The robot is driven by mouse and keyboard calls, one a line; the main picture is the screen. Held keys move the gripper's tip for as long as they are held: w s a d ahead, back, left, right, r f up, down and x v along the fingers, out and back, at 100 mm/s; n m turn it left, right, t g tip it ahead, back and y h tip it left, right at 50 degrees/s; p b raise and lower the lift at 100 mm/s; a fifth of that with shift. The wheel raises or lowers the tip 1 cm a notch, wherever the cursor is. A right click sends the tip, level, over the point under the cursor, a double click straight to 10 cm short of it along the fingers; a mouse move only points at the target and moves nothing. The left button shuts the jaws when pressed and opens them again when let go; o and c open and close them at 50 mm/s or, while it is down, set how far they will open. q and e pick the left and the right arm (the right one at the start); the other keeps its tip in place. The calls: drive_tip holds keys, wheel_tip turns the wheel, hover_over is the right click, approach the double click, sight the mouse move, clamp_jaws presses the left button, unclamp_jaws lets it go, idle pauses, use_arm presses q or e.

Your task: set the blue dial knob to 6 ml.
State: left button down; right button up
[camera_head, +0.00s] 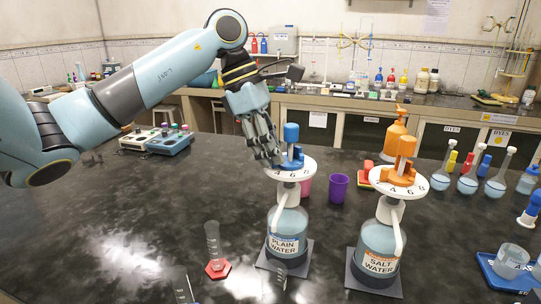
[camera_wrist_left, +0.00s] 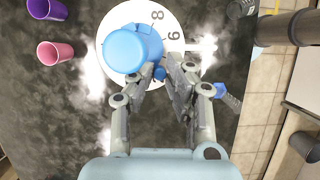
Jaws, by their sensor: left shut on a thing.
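The blue dial knob (camera_head: 291,133) stands on a white numbered dial (camera_head: 303,171) on top of the plain water bottle (camera_head: 288,222). My left gripper (camera_head: 278,158) is at the left side of the knob, fingers pointing down toward its base. In the left wrist view, the knob (camera_wrist_left: 131,49) covers much of the dial (camera_wrist_left: 171,22), with two digits showing beside it. The fingertips (camera_wrist_left: 168,72) there are closed on a small blue part at the knob's edge. The fingers hide the pointer, so its exact reading cannot be told. My right gripper is not in view.
The salt water bottle (camera_head: 377,245) with an orange knob (camera_head: 404,150) stands to the right. A purple cup (camera_head: 338,187) and pink cup (camera_head: 306,186) are behind. A cylinder on a red base (camera_head: 217,268) stands front left. The table's left side is mostly clear.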

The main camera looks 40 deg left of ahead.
use_arm(q)
drive_tip(key=n+b, duration=0.1)
drive_tip(key=d+n+t+b, duration=0.1)
drive_tip(key=n, duration=0.1)
drive_tip(key=n+y+b, duration=0.1)
drive_tip(key=shift+s+d+f+t+b, duration=0.15)
drive_tip(key=shift+d+t+b, duration=0.15)
drive_tip(key=shift+b, duration=0.05)
drive_tip(key=shift+d+n+y+b, duration=0.35)
drive_tip(key=shift+n+b, duration=0.25)
drive_tip(key=shift+n, duration=0.5)
drive_tip(key=shift+d+n+t+y, duration=0.25)
drive_tip(key=shift+d+n+t, duration=0.05)
drive_tip(key=shift+n, duration=0.7)
drive_tip(key=shift+d+r+n, duration=0.15)
drive_tip(key=shift+r+n, duration=0.05)
drive_tip(key=shift+n, duration=0.2)
drive_tip(key=shift+w+d+r+n+y+p, duration=0.15)
drive_tip(key=shift+n+y+p, duration=0.1)
drive_tip(key=shift+n, duration=0.15)
drive_tip(key=shift+w+d+f+n+y+p, duration=0.1)
drive_tip(key=shift+n+y, duration=0.15)
drive_tip(key=shift+n, duration=0.15)
drive_tip(key=shift+w+d+n+y+p, duration=0.15)
drive_tip(key=shift+n+y+p, duration=0.15)
drive_tip(key=shift+n+p, duration=0.4)
drive_tip(key=shift+w+d+n+y+p, duration=0.15)
drive_tip(key=shift+n+y+p, duration=0.15)
drive_tip(key=shift+n+p, duration=0.4)
